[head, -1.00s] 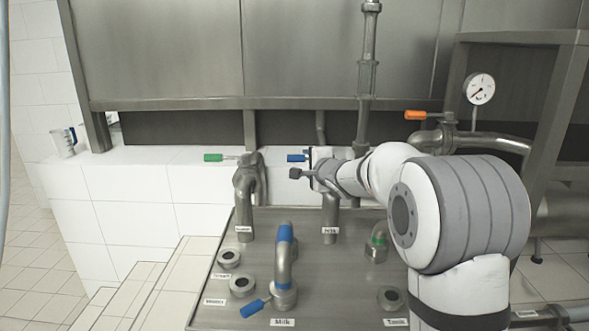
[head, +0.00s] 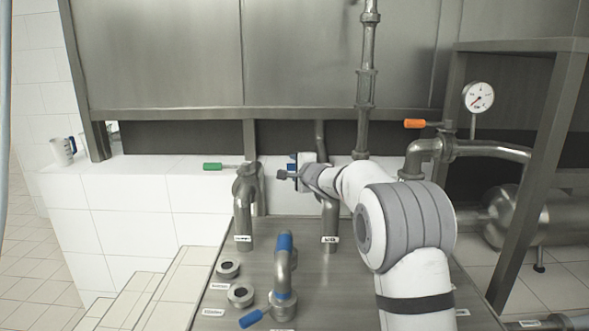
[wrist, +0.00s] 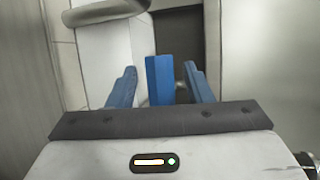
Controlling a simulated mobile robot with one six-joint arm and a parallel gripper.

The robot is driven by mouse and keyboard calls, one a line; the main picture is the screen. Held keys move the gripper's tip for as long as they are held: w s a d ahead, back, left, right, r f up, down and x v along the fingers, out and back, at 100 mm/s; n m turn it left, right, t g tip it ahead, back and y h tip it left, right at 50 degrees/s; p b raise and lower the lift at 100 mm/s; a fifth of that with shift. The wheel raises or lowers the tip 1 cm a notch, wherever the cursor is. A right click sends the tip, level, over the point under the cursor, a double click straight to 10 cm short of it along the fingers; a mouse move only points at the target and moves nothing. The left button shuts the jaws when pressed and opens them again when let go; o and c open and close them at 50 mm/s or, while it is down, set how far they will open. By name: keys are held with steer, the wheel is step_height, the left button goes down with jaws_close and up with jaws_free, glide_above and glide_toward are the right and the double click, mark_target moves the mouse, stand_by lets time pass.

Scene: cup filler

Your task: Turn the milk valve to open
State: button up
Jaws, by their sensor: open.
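The milk valve's blue handle (head: 291,161) shows only in part in the head view, behind my gripper (head: 284,175). Its pipe (head: 329,215) comes down at the middle of the metal counter and bears a small label. In the wrist view the blue handle (wrist: 160,80) stands between the two blue fingers of my gripper (wrist: 161,88). The fingers are open, with a gap visible on each side of the handle. The valve body is mostly hidden by my wrist in the head view.
A green-handled valve (head: 213,166) is to the left. A bent pipe with a blue band (head: 284,260) and blue lever (head: 252,318) stands in front on the counter. An orange handle (head: 415,124) and a gauge (head: 478,97) are at right. A jug (head: 64,151) stands far left.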

steer(key=shift+c, duration=0.4)
jaws_close()
steer(key=shift+s+r+p, duration=0.15)
steer(key=shift+r+p, duration=0.05)
steer(key=shift+p, duration=0.8)
steer(key=p, duration=0.2)
steer(key=n+g+y+p, duration=0.1)
steer(key=p, duration=0.1)
steer(key=shift+s+d+r+p, duration=0.1)
steer(key=shift+s+r+p, duration=0.1)
steer(key=shift+s+p, duration=0.15)
steer(key=s+n+g+y+p, duration=0.1)
steer(key=p, duration=0.3)
steer(key=s+n+y+p, duration=0.1)
steer(key=y+p, duration=0.1)
steer(key=p, duration=0.3)
steer(key=shift+s+d+g+p, duration=0.1)
steer(key=shift+d+g+p, duration=0.1)
steer(key=shift+g+p, duration=0.15)
steer(key=s+n+g+y+p, duration=0.1)
steer(key=p, duration=0.2)
steer(key=s+d+n+g+y+p, duration=0.1)
steer(key=n+g+p, duration=0.1)
steer(key=p, duration=0.1)
steer(key=s+f+n+g+y+p, duration=0.1)
steer(key=p, duration=0.2)
steer(key=shift+s+d+g+y, duration=0.1)
steer(key=shift+d+g+y, duration=0.15)
steer(key=shift+d+y, duration=0.05)
steer(key=shift+n, duration=0.3)
